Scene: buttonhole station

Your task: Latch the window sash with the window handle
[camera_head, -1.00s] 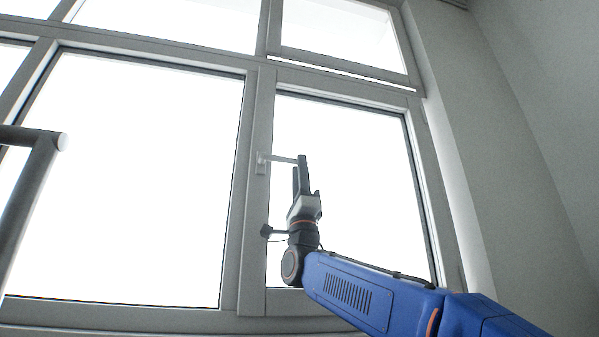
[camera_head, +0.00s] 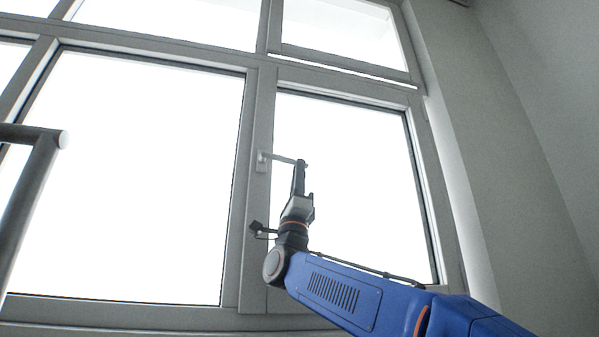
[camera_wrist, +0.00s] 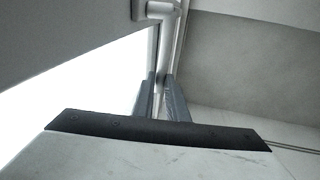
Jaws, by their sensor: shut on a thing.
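The window handle (camera_head: 280,158) is on the left stile of the right-hand window sash (camera_head: 262,210). Its lever points right from its base, sloping slightly down, across the bright pane. My gripper (camera_head: 300,167) reaches up from below and is shut on the lever near its free end. In the wrist view, the handle (camera_wrist: 158,12) runs from its base at the top down between the two fingers of my gripper (camera_wrist: 161,85). The fingers partly hide the lever's end.
A wide window pane (camera_head: 130,170) fills the left. A grey rail (camera_head: 35,165) stands at the far left. The wall (camera_head: 490,160) is at the right, beyond the frame. A narrow bright gap shows along the top of the right-hand sash.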

